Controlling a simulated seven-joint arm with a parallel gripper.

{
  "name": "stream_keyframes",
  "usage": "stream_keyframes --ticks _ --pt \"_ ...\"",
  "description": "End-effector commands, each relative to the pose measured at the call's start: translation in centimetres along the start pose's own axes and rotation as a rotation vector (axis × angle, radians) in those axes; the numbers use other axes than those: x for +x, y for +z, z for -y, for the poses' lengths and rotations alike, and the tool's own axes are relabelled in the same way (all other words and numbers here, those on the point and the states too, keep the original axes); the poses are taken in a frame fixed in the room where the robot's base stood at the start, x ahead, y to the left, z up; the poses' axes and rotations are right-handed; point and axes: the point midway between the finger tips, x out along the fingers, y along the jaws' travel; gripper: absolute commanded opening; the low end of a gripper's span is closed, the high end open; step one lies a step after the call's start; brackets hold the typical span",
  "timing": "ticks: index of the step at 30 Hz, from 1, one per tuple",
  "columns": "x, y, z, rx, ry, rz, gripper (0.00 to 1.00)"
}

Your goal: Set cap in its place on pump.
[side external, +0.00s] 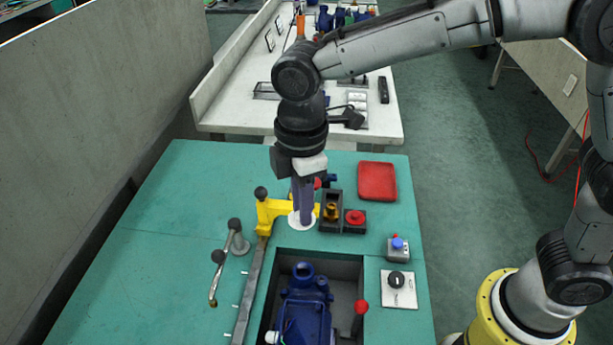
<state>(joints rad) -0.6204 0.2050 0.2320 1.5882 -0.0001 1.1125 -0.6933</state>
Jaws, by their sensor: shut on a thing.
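My gripper (302,208) points straight down above the teal bench, left of the small black boxes. Its long, dark purplish fingers are shut. A flat white round piece (294,223) shows at the fingertips and looks like the cap. The fingers hide its middle, and I cannot tell how far it is above the bench. The blue pump (303,312) sits in a dark recess in the bench, nearer the camera than my gripper. A round blue opening shows at its top. The picture's bottom edge cuts off the pump.
A yellow clamp arm (268,212) stands just left of my gripper. Two black boxes (343,228) hold an orange and a red piece. A red tray (377,181) lies behind. A red-knobbed lever (360,312) stands beside the pump. The left bench is mostly clear around a grey handle (237,238).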

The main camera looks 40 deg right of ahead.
Motion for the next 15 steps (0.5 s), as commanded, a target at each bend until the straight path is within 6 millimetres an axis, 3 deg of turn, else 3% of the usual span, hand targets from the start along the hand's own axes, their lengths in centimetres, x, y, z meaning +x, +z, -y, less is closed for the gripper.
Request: stream_keyframes --ticks 9,15 --pt "7.0 0.2 0.0 0.004 -0.006 0.008 0.00" --pt "9.6 0.2 -0.1 0.004 -0.004 0.005 0.00"
